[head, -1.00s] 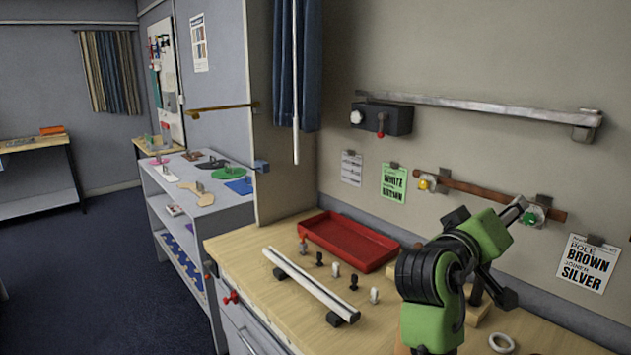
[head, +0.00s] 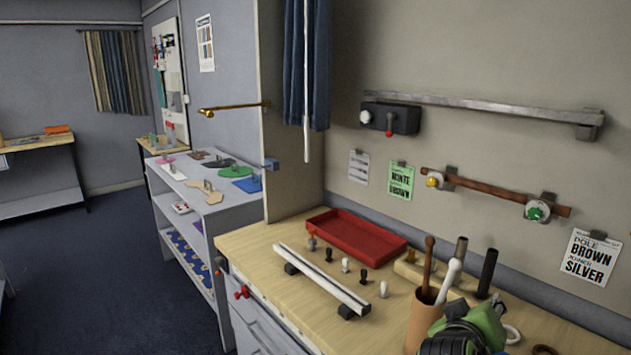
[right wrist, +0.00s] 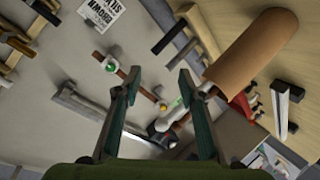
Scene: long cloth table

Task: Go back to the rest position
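My right arm shows low at the bottom right of the head view, green and black, in front of the brown cup (head: 424,318). The fingertips cannot be made out there. In the right wrist view my right gripper (right wrist: 158,80) has its two fingers well apart with nothing held between them. Beyond them is the wall with the brown pole (right wrist: 147,90), which also shows in the head view (head: 485,187), resting in a yellow-knobbed bracket (head: 434,180) and a green-knobbed bracket (head: 537,212). My left gripper is in neither view.
The cup holds upright rods, close to my right arm. On the wooden table (head: 262,240) are a red tray (head: 356,234), a white rail (head: 320,279) and several small pegs. A silver rail (head: 480,106) and curtain (head: 306,60) are on the wall side. Grey shelves (head: 215,215) stand left.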

